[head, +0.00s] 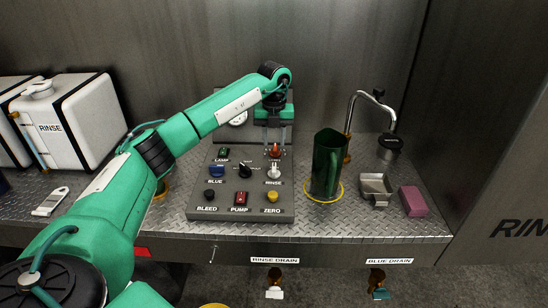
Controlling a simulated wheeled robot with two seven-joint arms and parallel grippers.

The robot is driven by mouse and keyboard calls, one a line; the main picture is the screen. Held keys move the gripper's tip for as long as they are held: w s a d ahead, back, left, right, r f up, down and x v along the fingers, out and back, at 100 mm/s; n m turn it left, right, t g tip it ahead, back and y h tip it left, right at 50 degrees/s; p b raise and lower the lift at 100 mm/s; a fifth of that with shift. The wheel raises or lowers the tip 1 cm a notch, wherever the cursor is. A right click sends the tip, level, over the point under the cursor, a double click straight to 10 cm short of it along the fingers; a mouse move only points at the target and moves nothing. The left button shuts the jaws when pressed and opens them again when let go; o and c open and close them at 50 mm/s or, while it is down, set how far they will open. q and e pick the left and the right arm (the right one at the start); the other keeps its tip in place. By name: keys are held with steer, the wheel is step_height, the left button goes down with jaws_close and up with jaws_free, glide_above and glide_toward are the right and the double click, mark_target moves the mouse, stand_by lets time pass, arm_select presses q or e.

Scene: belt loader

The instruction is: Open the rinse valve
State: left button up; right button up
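The control panel (234,215) stands on the metal deck. Its RINSE control (274,171) is a pale, silvery handle at the right of the middle row, above the RINSE label. My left gripper (274,148) points down at the panel's top right, just behind the RINSE control. Its two thin fingers are apart, with a red control (275,151) at their tips; whether they touch it I cannot tell. The label of the red control is not readable. My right gripper is not in view.
The panel also has a blue control (216,170), a black knob (244,170) and buttons. A green jug (327,165) stands on a yellow ring to the right, near a spout (377,98), a metal tray (376,188) and a pink block (413,201). A white RINSE tank (80,120) stands left.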

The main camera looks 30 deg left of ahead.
arm_select(q)
step_height(320, 180, up, 3)
steer(key=shift+r, duration=0.2)
stand_by(0.5)
